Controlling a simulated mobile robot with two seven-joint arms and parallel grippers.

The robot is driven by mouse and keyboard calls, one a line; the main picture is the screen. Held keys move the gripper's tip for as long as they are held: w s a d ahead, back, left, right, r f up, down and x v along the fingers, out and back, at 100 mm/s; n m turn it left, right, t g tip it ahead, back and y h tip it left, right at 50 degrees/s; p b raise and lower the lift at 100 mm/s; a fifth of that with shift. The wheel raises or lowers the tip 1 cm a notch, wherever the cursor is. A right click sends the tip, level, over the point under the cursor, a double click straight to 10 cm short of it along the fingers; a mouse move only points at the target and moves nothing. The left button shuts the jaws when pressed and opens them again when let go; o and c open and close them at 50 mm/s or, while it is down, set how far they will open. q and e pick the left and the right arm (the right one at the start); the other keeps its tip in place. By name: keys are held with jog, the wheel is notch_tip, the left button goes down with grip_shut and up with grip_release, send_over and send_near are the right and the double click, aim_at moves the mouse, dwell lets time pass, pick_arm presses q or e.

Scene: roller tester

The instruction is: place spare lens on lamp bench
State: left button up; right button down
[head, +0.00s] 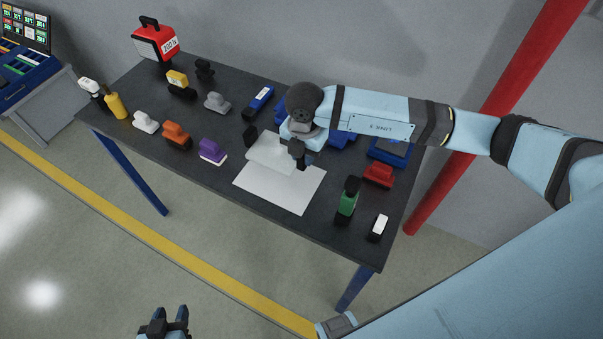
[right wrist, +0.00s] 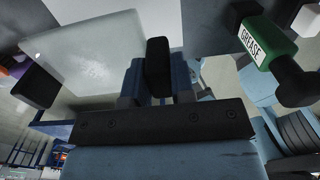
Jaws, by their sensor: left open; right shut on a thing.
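The spare lens (head: 270,155) is a pale translucent plate with a black block at each end. It is over the back part of a white sheet on the dark bench (head: 215,131); I cannot tell whether it touches. My right gripper (head: 301,153) is shut on the lens's right black block. The right wrist view shows the lens plate (right wrist: 95,55) reaching left from my gripper fingers (right wrist: 158,85), with its other black block at the far left. My left gripper (head: 165,320) is open and empty, low in the head view, over the floor in front of the bench.
The white sheet (head: 290,192) has bare room in front of the lens. A green grease bottle (head: 347,203), red block (head: 378,175) and white-topped block (head: 379,228) stand right. Purple (head: 213,151), orange (head: 177,135) and white (head: 145,122) pieces stand left. A red post (head: 480,125) rises beyond.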

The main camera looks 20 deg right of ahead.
notch_tip(320, 180, down, 5)
jog(key=shift+f, duration=2.45)
jog(key=shift+f, duration=0.1)
jog(key=c, duration=1)
grip_release()
jog(key=shift+o, duration=0.2)
jog(key=shift+p, duration=0.3)
notch_tip(320, 180, up, 12)
jog(key=shift+r+b, duration=0.15)
jog(key=shift+b, duration=0.55)
